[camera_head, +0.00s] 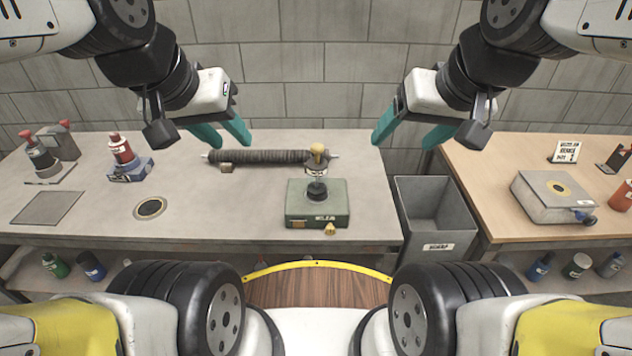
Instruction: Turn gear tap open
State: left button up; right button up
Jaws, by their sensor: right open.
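A green box (297,212) with a black fitting and a brass-coloured knob (318,153) on top stands near the right front of the grey table; this looks like the gear tap, but its setting cannot be read. A small yellow piece (330,229) sits at the box's front corner. A dark ribbed tube on a rod (262,157) lies behind the box. My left gripper (232,146) hangs above the back of the table, left of the box, empty with its teal fingers apart. My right gripper (401,143) is open and empty, above and right of the box.
A grey scrap bin (436,212) stands between the grey table (220,224) and a wooden table (487,172). Red-topped devices (122,150) stand at the left, near a round dark disc (150,208). A grey box (550,205) sits on the wooden table.

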aim_at(330, 229)
jog(key=u, duration=0.9)
jog(key=k+l+u, duration=0.2)
jog(key=u, duration=0.2)
jog(key=k+l+u, duration=0.25)
jog(key=u, duration=0.2)
jog(key=k+l+u, duration=0.25)
jog(key=u, duration=0.15)
jog(key=k+l+u, duration=0.1)
jog(key=k, duration=0.35)
jog(key=k+l+u, duration=0.1)
jog(key=k, duration=0.4)
jog(key=i+l, duration=0.1)
jog(key=l, duration=0.45)
jog(key=i, duration=0.05)
